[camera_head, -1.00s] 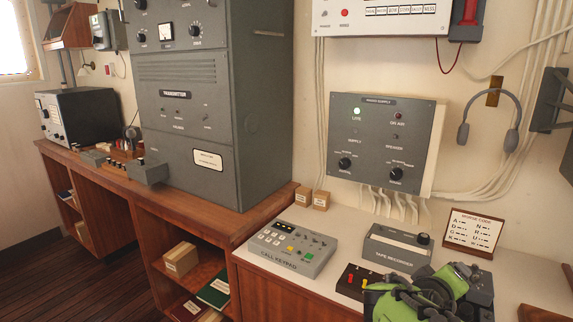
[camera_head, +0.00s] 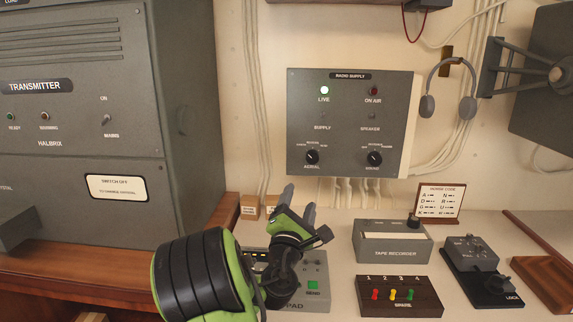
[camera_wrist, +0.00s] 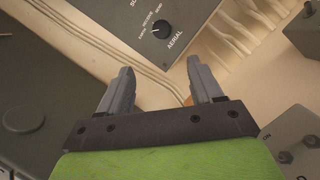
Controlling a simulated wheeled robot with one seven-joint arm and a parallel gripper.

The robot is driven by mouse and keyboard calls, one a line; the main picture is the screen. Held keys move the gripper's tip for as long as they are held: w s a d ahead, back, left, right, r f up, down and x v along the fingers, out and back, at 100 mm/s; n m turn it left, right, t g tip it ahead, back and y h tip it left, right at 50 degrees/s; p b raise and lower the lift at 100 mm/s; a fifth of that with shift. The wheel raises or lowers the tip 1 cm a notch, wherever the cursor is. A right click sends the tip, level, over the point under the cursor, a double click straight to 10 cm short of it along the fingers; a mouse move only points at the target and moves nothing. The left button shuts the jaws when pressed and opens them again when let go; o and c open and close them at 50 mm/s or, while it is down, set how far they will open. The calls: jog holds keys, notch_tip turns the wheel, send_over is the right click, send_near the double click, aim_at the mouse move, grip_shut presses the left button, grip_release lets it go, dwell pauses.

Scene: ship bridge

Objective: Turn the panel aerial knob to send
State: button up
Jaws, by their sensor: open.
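The grey radio supply panel (camera_head: 347,122) is on the wall, with a lit LIVE lamp and a dark ON AIR lamp. The round black aerial knob (camera_head: 312,157) is at its lower left, under small position labels too fine to read surely. It also shows near the top of the wrist view as a black knob (camera_wrist: 160,30), its pointer mark leaning up and left. My gripper (camera_head: 298,204) is in front of and below the panel, apart from the knob. In the wrist view its two fingers (camera_wrist: 160,85) are spread with nothing between them.
A second black knob (camera_head: 374,158) sits right of the aerial knob. White cables hang under the panel. On the desk below are the call keypad (camera_head: 314,290), tape recorder (camera_head: 392,246) and spare switch box (camera_head: 399,297). The transmitter cabinet (camera_head: 85,130) stands at left.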

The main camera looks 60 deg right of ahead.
aim_at(313, 159)
jog(key=p+x, duration=0.2)
jog(key=x, duration=0.3)
jog(key=p+x, duration=0.3)
jog(key=x, duration=0.2)
jog(key=s+p+x, duration=0.1)
jog(key=p+x, duration=0.2)
jog(key=x, duration=0.2)
jog(key=shift+w+d+r, duration=0.1)
jog(key=shift+w+d, duration=0.05)
jog(key=shift+d, duration=0.3)
jog(key=shift+c, duration=0.4)
jog(key=c, duration=1)
